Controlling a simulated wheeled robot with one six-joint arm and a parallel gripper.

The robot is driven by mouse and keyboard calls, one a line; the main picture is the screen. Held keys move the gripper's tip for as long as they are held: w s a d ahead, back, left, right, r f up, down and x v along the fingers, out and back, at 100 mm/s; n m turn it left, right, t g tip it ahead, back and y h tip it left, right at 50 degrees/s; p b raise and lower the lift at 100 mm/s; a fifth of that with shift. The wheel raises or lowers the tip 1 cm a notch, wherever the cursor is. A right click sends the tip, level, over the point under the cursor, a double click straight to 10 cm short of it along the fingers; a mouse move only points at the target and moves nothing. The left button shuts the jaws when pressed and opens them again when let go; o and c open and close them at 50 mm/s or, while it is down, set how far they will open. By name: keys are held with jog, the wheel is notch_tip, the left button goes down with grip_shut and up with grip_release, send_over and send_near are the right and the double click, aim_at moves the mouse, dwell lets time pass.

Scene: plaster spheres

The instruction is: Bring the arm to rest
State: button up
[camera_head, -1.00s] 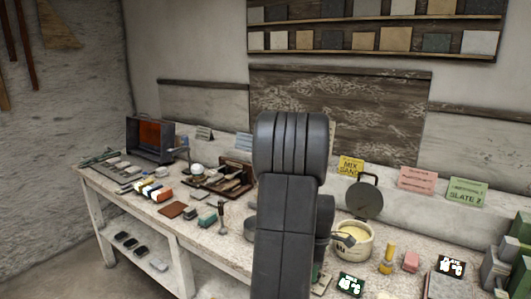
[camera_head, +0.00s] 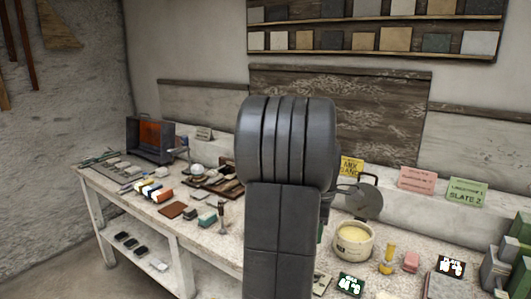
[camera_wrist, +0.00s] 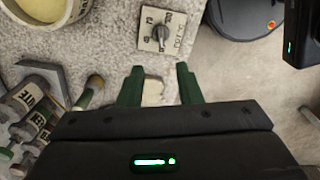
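My arm (camera_head: 278,190) stands upright in the middle of the head view, its dark grey links in front of the bench. My gripper is hidden behind it there. In the wrist view my gripper (camera_wrist: 160,74) shows two green fingers spread apart. A small pale block (camera_wrist: 153,92) shows in the gap, but no finger visibly grips it. The fingers point toward the bench edge, near a plate with a dial (camera_wrist: 161,32).
The speckled bench (camera_head: 180,225) carries a tub of cream material (camera_head: 353,241), a yellow-topped tool (camera_head: 387,258) and a pink block (camera_head: 411,261). Bottles (camera_wrist: 27,107) lie left of my gripper in the wrist view. Open floor (camera_wrist: 225,65) shows beyond the bench edge.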

notch_tip(320, 180, down, 14)
jog(key=shift+s+f, duration=0.1)
jog(key=shift+f, duration=0.15)
jog(key=shift+r+m, duration=0.15)
jog(key=shift+m, duration=1.05)
jog(key=m, duration=0.3)
jog(key=shift+m+p, duration=0.3)
jog(key=shift+m, duration=0.1)
jog(key=m, duration=0.6)
jog(key=shift+m+p, duration=0.4)
notch_tip(320, 180, up, 7)
jog(key=shift+r, duration=0.15)
